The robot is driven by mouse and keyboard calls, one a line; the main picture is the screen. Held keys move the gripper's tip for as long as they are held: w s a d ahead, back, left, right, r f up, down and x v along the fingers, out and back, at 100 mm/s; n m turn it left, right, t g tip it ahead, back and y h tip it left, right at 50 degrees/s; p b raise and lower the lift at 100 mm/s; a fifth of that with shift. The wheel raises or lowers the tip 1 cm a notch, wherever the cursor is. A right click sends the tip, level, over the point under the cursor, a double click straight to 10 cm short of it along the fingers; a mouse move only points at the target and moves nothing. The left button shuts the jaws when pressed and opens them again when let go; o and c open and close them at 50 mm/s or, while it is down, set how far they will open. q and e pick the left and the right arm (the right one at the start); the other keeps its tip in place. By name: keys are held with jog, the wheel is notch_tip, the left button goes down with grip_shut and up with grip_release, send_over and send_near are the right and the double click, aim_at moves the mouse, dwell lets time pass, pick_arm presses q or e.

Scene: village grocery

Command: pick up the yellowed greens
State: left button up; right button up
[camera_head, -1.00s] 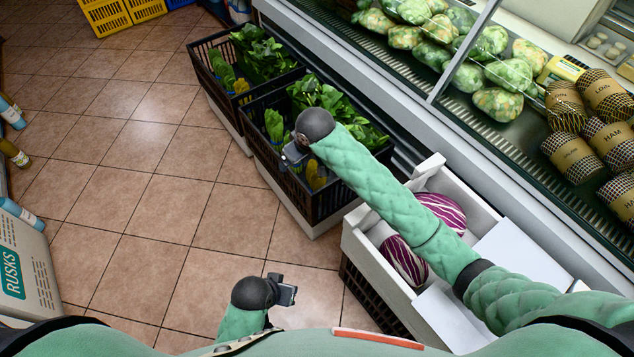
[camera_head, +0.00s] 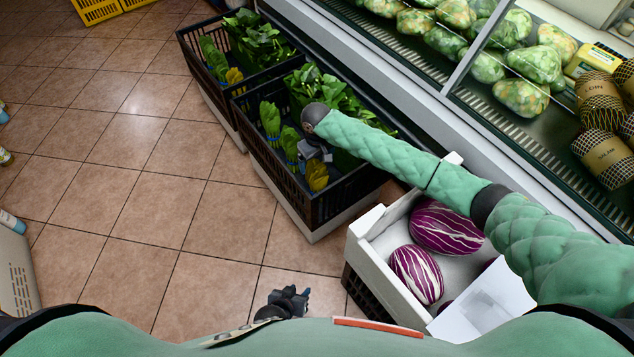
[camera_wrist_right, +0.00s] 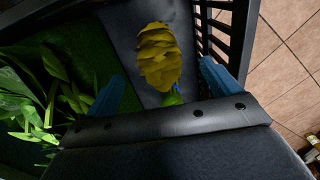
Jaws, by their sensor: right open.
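The yellowed greens (camera_head: 317,176) are a small yellow leafy bunch inside the nearer black crate (camera_head: 312,217), by its near-left wall. In the right wrist view the yellowed greens (camera_wrist_right: 158,57) show a green and blue base and lie ahead of my right gripper, roughly in line with the gap between its fingers. My right gripper (camera_head: 318,153) is over the crate, just above the bunch, open and empty; its blue fingers stand apart in the wrist view (camera_wrist_right: 160,88). My left gripper (camera_head: 290,298) is low near my body over the floor, away from the crates; its jaws are unclear.
Green bunches (camera_head: 280,130) and leafy greens (camera_head: 325,90) share the nearer crate. A farther black crate (camera_head: 210,85) holds greens and another yellow bunch (camera_head: 234,76). A white crate (camera_head: 368,222) with striped purple vegetables (camera_head: 418,272) stands right.

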aim_at(317, 182)
jog(key=shift+w+d+f, duration=0.1)
jog(key=shift+w+f, duration=0.05)
jog(key=shift+f, duration=2.5)
jog(key=c, duration=1.7)
